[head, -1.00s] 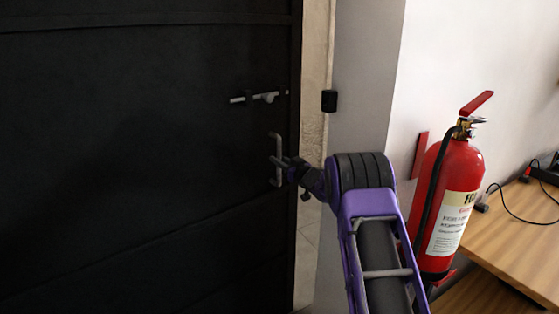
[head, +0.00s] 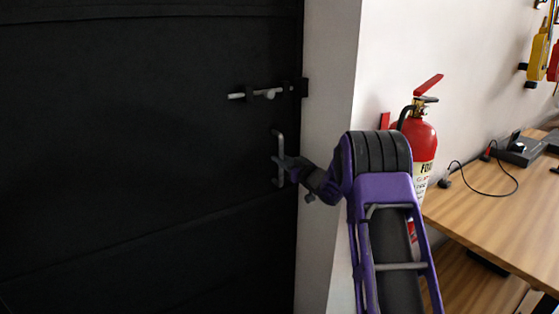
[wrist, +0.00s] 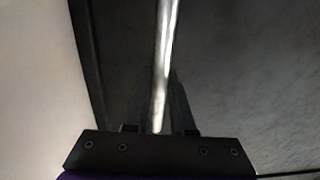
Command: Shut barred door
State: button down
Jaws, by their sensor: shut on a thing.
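The black door (head: 130,150) fills the left of the head view, and its right edge meets the pale wall and frame, with no gap visible. A grey pull handle (head: 279,142) stands upright near that edge. My gripper (head: 281,162) is shut on the handle. In the wrist view the handle's bright bar (wrist: 166,60) runs between the fingers of my gripper (wrist: 160,110). Above it a grey sliding bolt (head: 262,94) lies level on the door, its right end close to a small black catch (head: 303,87) on the frame.
A red fire extinguisher (head: 421,130) hangs on the white wall right of the door, partly behind my arm. A wooden bench (head: 485,205) with a cable and a dark power strip (head: 520,150) stands at the right.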

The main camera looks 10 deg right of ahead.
jog(key=shift+s+d+f, duration=0.15)
jog(key=shift+s+d, duration=0.05)
jog(key=shift+s, duration=0.35)
jog(key=c, duration=0.8)
grip_release()
jog(key=shift+s, duration=0.1)
jog(key=shift+o, duration=0.2)
jog(key=v, duration=1.7)
jog(key=shift+p, duration=0.35)
jog(key=shift+s+d, duration=0.1)
jog(key=shift+s, duration=0.05)
